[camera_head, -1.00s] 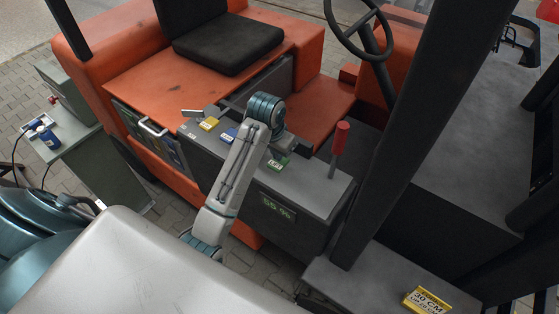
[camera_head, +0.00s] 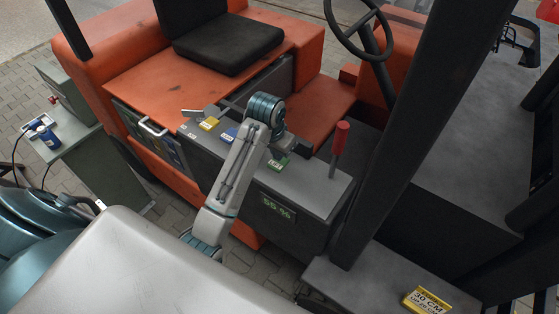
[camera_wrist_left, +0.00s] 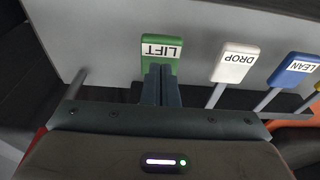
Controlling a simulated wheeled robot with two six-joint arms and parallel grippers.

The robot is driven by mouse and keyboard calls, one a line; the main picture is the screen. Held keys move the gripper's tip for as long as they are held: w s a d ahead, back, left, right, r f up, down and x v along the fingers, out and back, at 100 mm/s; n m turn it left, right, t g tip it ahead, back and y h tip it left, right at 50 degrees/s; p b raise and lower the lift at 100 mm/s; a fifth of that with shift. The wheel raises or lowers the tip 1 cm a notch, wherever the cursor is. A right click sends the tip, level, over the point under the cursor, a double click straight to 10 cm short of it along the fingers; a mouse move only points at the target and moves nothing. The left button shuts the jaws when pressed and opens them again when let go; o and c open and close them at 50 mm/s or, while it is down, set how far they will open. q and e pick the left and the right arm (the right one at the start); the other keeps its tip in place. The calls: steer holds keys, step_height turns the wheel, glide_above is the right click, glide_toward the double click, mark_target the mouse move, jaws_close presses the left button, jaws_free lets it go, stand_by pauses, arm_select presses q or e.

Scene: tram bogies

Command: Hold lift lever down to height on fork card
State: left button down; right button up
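The green lever marked LIFT (camera_wrist_left: 160,50) is upside down in the left wrist view. It also shows as a small green tab on the grey console in the head view (camera_head: 279,164). My left gripper (camera_wrist_left: 160,72) has its two dark fingers together, with their tips against the LIFT paddle and covering its lower part and stem. In the head view the left gripper (camera_head: 289,149) is over the console beside the green tab, partly hidden by my wrist. A yellow card reading 30 CM (camera_head: 427,301) stands at the lower right. My right gripper is not in view.
White DROP (camera_wrist_left: 236,62) and blue LEAN (camera_wrist_left: 295,68) levers stand beside LIFT. A yellow lever (camera_head: 209,123) sits farther along the console. A green percent display (camera_head: 277,207) is on its front. A red-handled lever (camera_head: 341,138) and dark mast post (camera_head: 405,130) rise to the right.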

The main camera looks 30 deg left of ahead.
mark_target(277, 163)
arm_select(q)
steer(key=shift+f, duration=0.1)
steer(key=shift+f, duration=1.9)
steer(key=shift+r, duration=0.15)
stand_by(3.9)
step_height(277, 163, up, 7)
steer(key=shift+f, duration=0.15)
stand_by(0.3)
steer(key=shift+f, duration=0.1)
